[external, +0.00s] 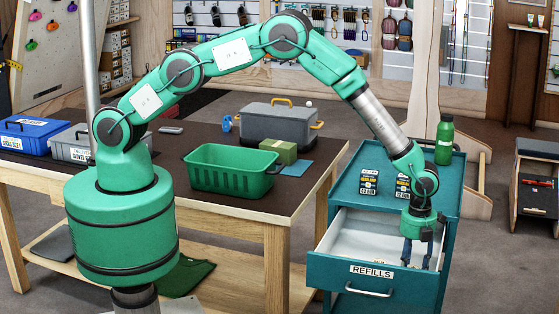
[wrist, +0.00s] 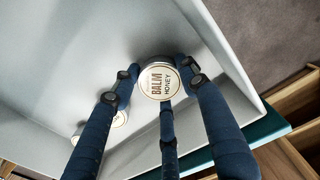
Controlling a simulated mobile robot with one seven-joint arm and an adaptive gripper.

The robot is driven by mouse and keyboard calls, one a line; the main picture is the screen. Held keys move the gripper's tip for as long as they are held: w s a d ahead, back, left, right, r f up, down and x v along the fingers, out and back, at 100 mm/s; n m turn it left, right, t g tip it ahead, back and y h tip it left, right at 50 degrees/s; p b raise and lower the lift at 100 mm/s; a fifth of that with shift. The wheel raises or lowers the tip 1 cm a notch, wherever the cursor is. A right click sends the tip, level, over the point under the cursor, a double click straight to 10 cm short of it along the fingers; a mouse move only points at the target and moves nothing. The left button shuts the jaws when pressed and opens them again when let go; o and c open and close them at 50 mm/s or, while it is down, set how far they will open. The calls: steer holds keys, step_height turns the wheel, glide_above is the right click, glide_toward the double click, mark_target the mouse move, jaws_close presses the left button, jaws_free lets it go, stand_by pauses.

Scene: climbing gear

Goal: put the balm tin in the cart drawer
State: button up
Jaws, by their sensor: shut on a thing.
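The balm tin (wrist: 160,81) is a small round tin with a pale lid reading "BALM HONEY", seen in the wrist view. My gripper (wrist: 157,76) is shut on it, with blue fingers around its sides. The drawer is teal with a pale inside and a "REFILLS" label. I cannot tell whether the tin touches the drawer floor.
Another small round tin (wrist: 120,118) lies in the drawer, partly hidden by a finger. On the cart top (external: 345,190) stand two dark boxes and a green bottle (external: 444,140). The workbench to the left holds a green basket (external: 232,170) and a grey case (external: 270,128).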

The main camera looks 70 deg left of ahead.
steer(key=shift+f, duration=0.15)
steer(key=o, duration=1.1)
steer(key=shift+o, duration=0.2)
step_height(320, 180, up, 12)
steer(key=p, duration=0.2)
steer(key=shift+r, duration=0.2)
